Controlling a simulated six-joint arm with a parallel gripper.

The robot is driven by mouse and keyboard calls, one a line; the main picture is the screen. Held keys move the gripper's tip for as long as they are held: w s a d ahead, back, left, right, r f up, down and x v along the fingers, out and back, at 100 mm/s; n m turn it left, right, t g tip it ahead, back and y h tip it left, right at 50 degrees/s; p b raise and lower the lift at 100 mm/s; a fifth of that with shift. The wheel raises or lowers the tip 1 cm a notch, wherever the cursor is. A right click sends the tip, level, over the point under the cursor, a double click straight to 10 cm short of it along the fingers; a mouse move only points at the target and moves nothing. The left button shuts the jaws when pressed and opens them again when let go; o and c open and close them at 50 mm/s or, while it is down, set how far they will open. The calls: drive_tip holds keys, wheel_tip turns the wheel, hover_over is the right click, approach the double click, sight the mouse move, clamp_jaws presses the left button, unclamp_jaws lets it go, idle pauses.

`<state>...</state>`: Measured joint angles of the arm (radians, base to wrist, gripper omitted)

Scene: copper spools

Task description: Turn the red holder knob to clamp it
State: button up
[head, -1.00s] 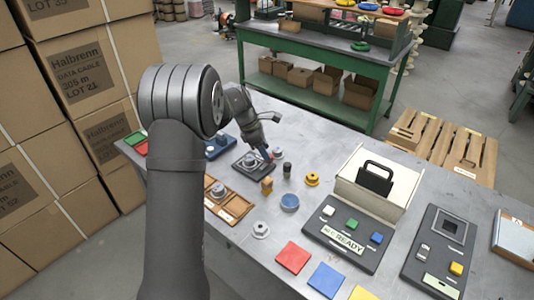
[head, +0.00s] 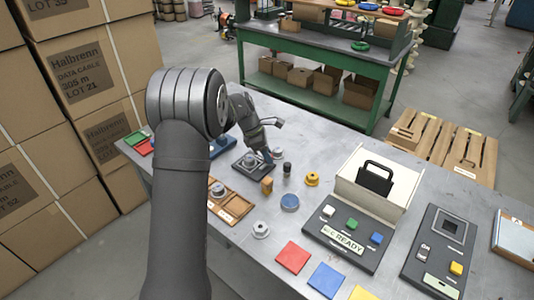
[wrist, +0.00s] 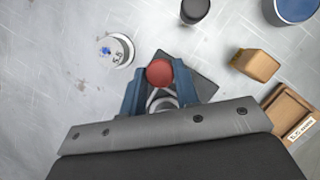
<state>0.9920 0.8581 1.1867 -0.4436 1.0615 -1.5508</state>
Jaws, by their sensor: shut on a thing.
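The red knob (wrist: 159,73) shows in the wrist view between the two blue fingers of my gripper (wrist: 159,79), which is shut on it. The holder's dark plate (wrist: 203,84) lies below and partly behind the right finger, with a pale ring-shaped part just under the knob. In the head view the holder (head: 240,168) is a dark base with a grey round piece, and my gripper (head: 267,158) reaches down at its right side. The knob is hidden there by the gripper. Whether the knob clamps anything cannot be told.
A wooden tray (head: 236,207) lies in front. A grey piece (wrist: 118,50) stands left of the gripper in the wrist view.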

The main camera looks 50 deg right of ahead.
drive_tip(key=m+g+y, duration=0.1)
drive_tip(key=m, duration=0.2)
drive_tip(key=shift+w+d+m, duration=0.1)
drive_tip(key=shift+m, duration=0.2)
drive_tip(key=shift+d+m+y, duration=0.1)
drive_tip(key=shift+m+y, duration=0.7)
drive_tip(key=shift+m, duration=1.3)
drive_tip(key=o, duration=1)
drive_tip(key=shift+c, duration=0.2)
drive_tip(key=v, duration=1.7)
drive_tip(key=shift+w, duration=0.3)
drive_tip(key=shift+s, duration=0.1)
